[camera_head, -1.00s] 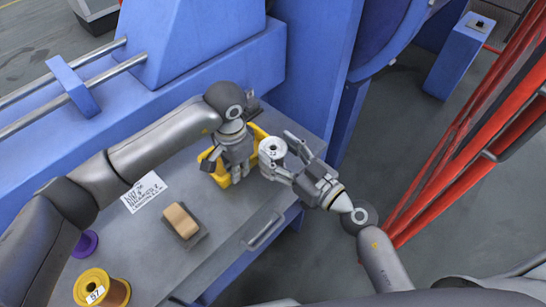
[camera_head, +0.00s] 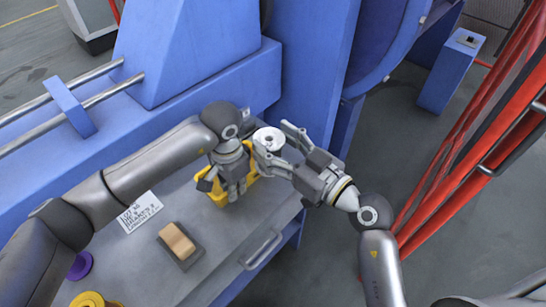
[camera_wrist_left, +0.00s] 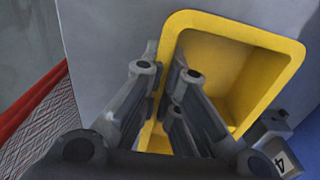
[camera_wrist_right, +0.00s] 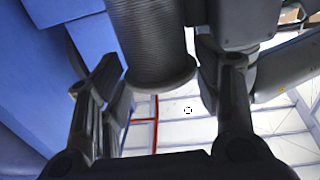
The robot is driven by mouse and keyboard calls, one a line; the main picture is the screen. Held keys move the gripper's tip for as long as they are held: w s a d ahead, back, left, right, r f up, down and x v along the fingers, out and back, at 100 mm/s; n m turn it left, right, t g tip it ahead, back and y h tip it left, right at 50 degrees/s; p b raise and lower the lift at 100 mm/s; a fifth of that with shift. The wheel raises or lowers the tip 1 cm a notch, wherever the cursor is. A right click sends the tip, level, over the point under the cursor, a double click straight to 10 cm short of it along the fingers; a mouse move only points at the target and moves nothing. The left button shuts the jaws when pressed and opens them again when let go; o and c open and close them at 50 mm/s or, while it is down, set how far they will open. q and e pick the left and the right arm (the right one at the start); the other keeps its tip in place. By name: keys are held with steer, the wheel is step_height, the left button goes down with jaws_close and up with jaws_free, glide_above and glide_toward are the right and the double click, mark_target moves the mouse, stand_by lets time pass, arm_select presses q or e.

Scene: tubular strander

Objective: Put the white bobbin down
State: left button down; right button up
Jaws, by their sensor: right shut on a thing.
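The white bobbin (camera_head: 268,138) is held up beside the yellow bin (camera_head: 251,188), over the far right part of the grey table. Its white top flange faces the head camera. My right gripper (camera_head: 277,147) is shut on it, with fingers on either side. In the right wrist view the bobbin (camera_wrist_right: 150,45) shows as a grey ribbed cylinder with a round flange. My left gripper (camera_head: 235,186) is low at the yellow bin. In the left wrist view its fingers (camera_wrist_left: 163,68) are apart, and the bin's yellow wall (camera_wrist_left: 165,45) shows between them. The bin's inside is partly hidden.
The grey table (camera_head: 215,225) carries a tan block on a dark base (camera_head: 177,240), a written label (camera_head: 139,212), a purple spool (camera_head: 80,265) and a yellow spool (camera_head: 92,299). Blue machine walls (camera_head: 190,50) stand behind. Red bars (camera_head: 465,150) rise at right.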

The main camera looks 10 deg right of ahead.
steer(key=w, duration=0.1)
steer(key=w+d+f+n+y, duration=0.1)
steer(key=w+g, duration=0.1)
steer(key=shift+d+f+y, duration=0.3)
steer(key=shift+f+y, duration=0.05)
steer(key=shift+y, duration=0.05)
steer(key=w+a+r+n+g+y, duration=0.3)
steer(key=r+n+g, duration=0.2)
steer(key=r+g, duration=0.2)
steer(key=w+a+r+n+g+y, duration=0.35)
steer(key=r+n+g, duration=0.25)
steer(key=g, duration=0.2)
steer(key=f, duration=0.6)
steer(key=f+n+g, duration=0.1)
steer(key=f, duration=0.6)
steer(key=f+g, duration=0.1)
steer(key=f, duration=0.5)
steer(key=shift+s+d+f+n+h, duration=0.25)
steer(key=shift+s+d+n, duration=0.05)
steer(key=shift+d, duration=0.1)
